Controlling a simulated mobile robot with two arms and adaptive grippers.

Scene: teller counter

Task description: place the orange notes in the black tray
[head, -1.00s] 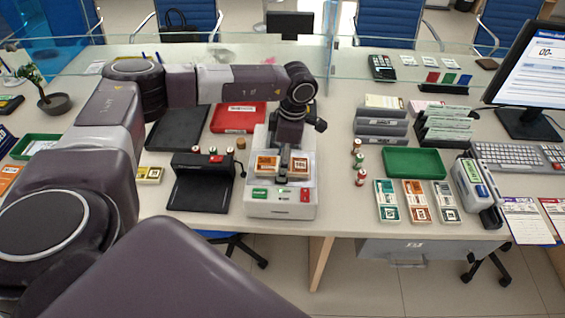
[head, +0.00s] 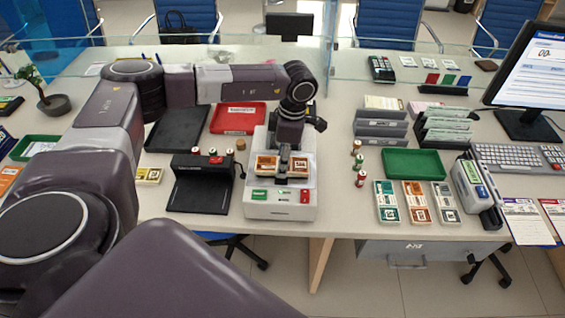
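Orange notes (head: 266,165) lie on top of a white counting machine (head: 282,210) in the middle of the counter. My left gripper (head: 284,165) points down over them, with its dark fingers across their middle and orange showing on both sides. The fingertips are small and partly hidden, so I cannot tell whether they are closed on the notes. The black tray (head: 178,128) lies flat and empty behind and to the left of the machine, partly behind my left arm. Another orange bundle (head: 417,200) lies at the right among other bundles. My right gripper is not in view.
A red tray (head: 238,117) lies between the black tray and the machine's back. A black device (head: 198,190) with small rolls stands left of the machine. A green tray (head: 413,162) and grey racks (head: 382,127) are at right. A glass screen crosses behind.

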